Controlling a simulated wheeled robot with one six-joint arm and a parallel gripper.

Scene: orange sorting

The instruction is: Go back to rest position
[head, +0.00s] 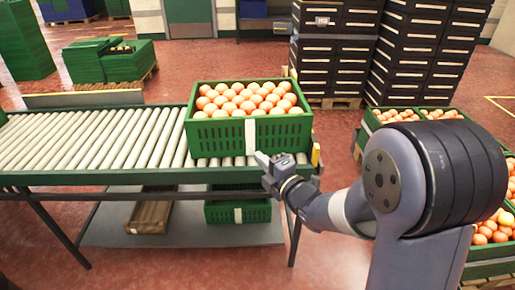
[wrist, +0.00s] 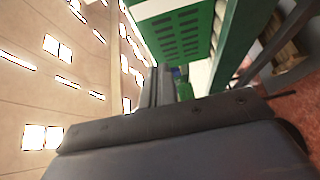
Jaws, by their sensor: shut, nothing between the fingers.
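My gripper (head: 264,160) is in front of the near side of a green crate (head: 207,139) full of oranges (head: 246,98). The crate stands at the right end of the roller conveyor (head: 92,138). The gripper is shut and holds nothing. My arm reaches in from the right of the head view. In the wrist view the slotted crate side (wrist: 182,32) shows at the top, with the gripper (wrist: 160,82) below it, seen at a steep tilt.
Crates of oranges (head: 488,234) stand at the right, partly hidden by my arm. Tall stacks of dark crates (head: 330,55) stand behind. An empty-looking green crate (head: 238,211) sits on the shelf under the conveyor. Red floor (head: 190,265) is open in front.

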